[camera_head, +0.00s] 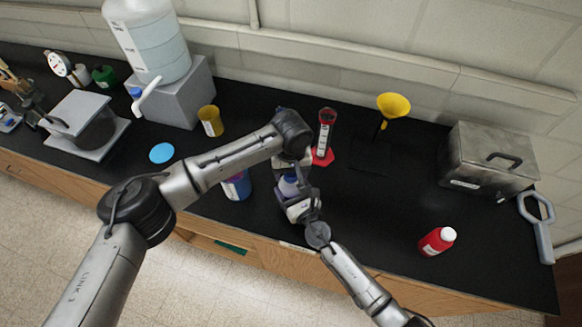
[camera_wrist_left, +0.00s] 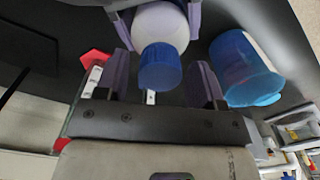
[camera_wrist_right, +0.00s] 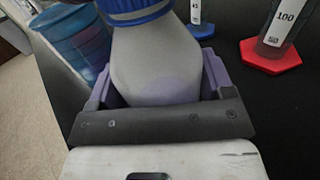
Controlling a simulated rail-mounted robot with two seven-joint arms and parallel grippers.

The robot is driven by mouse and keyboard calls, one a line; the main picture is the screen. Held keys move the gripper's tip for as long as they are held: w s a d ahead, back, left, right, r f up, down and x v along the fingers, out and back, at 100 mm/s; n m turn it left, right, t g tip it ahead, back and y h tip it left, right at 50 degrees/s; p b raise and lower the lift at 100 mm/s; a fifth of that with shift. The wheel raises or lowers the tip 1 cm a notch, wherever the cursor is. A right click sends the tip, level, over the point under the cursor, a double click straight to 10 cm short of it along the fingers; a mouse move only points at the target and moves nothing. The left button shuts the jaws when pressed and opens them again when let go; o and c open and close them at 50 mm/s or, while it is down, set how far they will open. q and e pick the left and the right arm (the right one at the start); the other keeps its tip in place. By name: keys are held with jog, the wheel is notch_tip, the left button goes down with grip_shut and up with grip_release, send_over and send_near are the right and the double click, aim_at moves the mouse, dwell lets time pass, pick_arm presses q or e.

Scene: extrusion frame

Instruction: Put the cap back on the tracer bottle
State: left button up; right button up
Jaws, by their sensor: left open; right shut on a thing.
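A white bottle (camera_wrist_right: 155,65) stands between the purple fingers of my right gripper (camera_wrist_right: 155,90), which is shut on its body. The bottle also shows in the left wrist view (camera_wrist_left: 160,27) and, partly covered by the grippers, in the head view (camera_head: 288,186). A blue cap (camera_wrist_left: 160,68) sits at the bottle's mouth; how far it is seated I cannot tell. My left gripper (camera_wrist_left: 158,88) is open, with its fingers on either side of the cap and gaps beside it. In the head view my left gripper is above the bottle, largely hidden by its own wrist.
A blue cup (camera_head: 237,186) stands close left of the bottle. A red-based cylinder (camera_head: 323,135) and a blue-based one (camera_wrist_right: 200,28) stand nearby. A red bottle (camera_head: 438,241), yellow funnel (camera_head: 393,105) and metal box (camera_head: 490,165) are to the right.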

pick_arm(q)
jog(key=c, duration=0.9)
jog(key=m, duration=0.5)
jog(key=shift+c, duration=0.3)
jog(key=m, duration=0.7)
jog(key=shift+m, duration=0.4)
jog(key=m, duration=0.5)
jog(key=o, duration=1)
jog(key=shift+f, duration=0.1)
